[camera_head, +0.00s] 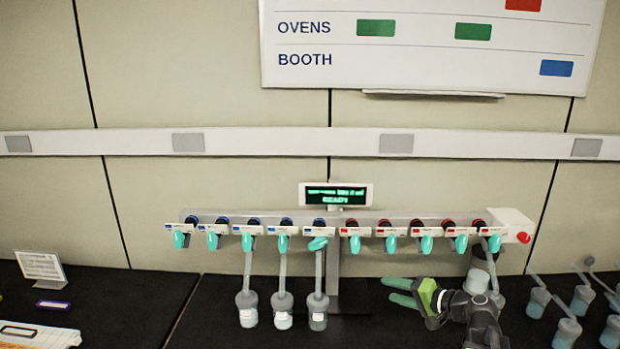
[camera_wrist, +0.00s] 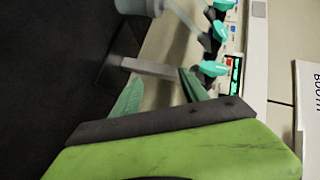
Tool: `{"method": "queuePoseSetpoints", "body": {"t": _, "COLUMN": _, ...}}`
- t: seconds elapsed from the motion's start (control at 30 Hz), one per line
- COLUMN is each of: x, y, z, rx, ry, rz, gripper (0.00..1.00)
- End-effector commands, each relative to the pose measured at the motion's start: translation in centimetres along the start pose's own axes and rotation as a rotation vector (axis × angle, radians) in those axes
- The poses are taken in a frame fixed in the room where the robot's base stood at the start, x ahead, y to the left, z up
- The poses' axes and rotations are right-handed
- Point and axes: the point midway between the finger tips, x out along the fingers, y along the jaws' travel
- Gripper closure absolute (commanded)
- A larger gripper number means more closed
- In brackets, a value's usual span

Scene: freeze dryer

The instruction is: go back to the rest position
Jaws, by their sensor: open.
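My gripper (camera_head: 388,291) is at the lower right in the head view. Its two turquoise fingers are spread apart and point left, with nothing between them. In the wrist view the open fingers (camera_wrist: 160,92) also show empty, with the grey stand (camera_wrist: 150,67) beyond them. The freeze dryer manifold (camera_head: 400,222) stands behind and above my gripper, not touching it. It carries a row of turquoise valve handles, blue-marked on the left and red-marked on the right. The fifth handle (camera_head: 318,243) lies sideways; the others hang down. Its display (camera_head: 336,195) reads READY.
Three flasks (camera_head: 247,309) (camera_head: 282,311) (camera_head: 318,312) hang below the manifold's left half. Several more flasks (camera_head: 566,333) stand at the right, close to my arm.

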Motion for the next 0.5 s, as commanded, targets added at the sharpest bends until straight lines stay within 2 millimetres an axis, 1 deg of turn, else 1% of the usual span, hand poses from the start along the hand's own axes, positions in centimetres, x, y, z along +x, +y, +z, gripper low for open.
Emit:
{"method": "queuePoseSetpoints", "body": {"t": 0.03, "x": 3.1, "y": -0.6, "z": 3.5, "rx": -0.04, "ry": -0.089, "rz": 0.036, "gripper": 0.48}}
{"method": "queuePoseSetpoints", "body": {"t": 0.07, "x": 4.6, "y": -0.7, "z": 5.5, "rx": -0.066, "ry": -0.14, "rz": 0.065, "gripper": 0.48}}
{"method": "queuePoseSetpoints", "body": {"t": 0.1, "x": 6.3, "y": -0.7, "z": 8.2, "rx": -0.103, "ry": -0.208, "rz": 0.106, "gripper": 0.48}}
{"method": "queuePoseSetpoints", "body": {"t": 0.17, "x": 8.5, "y": -0.5, "z": 12.2, "rx": -0.162, "ry": -0.306, "rz": 0.173, "gripper": 0.48}}
{"method": "queuePoseSetpoints", "body": {"t": 0.2, "x": 9.6, "y": -0.2, "z": 14.7, "rx": -0.202, "ry": -0.37, "rz": 0.224, "gripper": 0.48}}
{"method": "queuePoseSetpoints", "body": {"t": 0.23, "x": 10.2, "y": 0.1, "z": 16.6, "rx": -0.235, "ry": -0.418, "rz": 0.265, "gripper": 0.48}}
{"method": "queuePoseSetpoints", "body": {"t": 0.27, "x": 10.7, "y": 0.6, "z": 18.4, "rx": -0.271, "ry": -0.465, "rz": 0.31, "gripper": 0.48}}
{"method": "queuePoseSetpoints", "body": {"t": 0.3, "x": 11.1, "y": 1.3, "z": 20.8, "rx": -0.32, "ry": -0.529, "rz": 0.379, "gripper": 0.48}}
{"method": "queuePoseSetpoints", "body": {"t": 0.37, "x": 10.8, "y": 2.8, "z": 23.2, "rx": -0.39, "ry": -0.605, "rz": 0.493, "gripper": 0.48}}
{"method": "queuePoseSetpoints", "body": {"t": 0.4, "x": 10.3, "y": 3.9, "z": 24.1, "rx": -0.426, "ry": -0.642, "rz": 0.569, "gripper": 0.48}}
{"method": "queuePoseSetpoints", "body": {"t": 0.43, "x": 9.6, "y": 4.7, "z": 24.3, "rx": -0.448, "ry": -0.663, "rz": 0.626, "gripper": 0.48}}
{"method": "queuePoseSetpoints", "body": {"t": 0.47, "x": 8.9, "y": 5.6, "z": 24.3, "rx": -0.466, "ry": -0.677, "rz": 0.682, "gripper": 0.48}}
{"method": "queuePoseSetpoints", "body": {"t": 0.5, "x": 7.6, "y": 6.8, "z": 23.9, "rx": -0.48, "ry": -0.689, "rz": 0.757, "gripper": 0.48}}
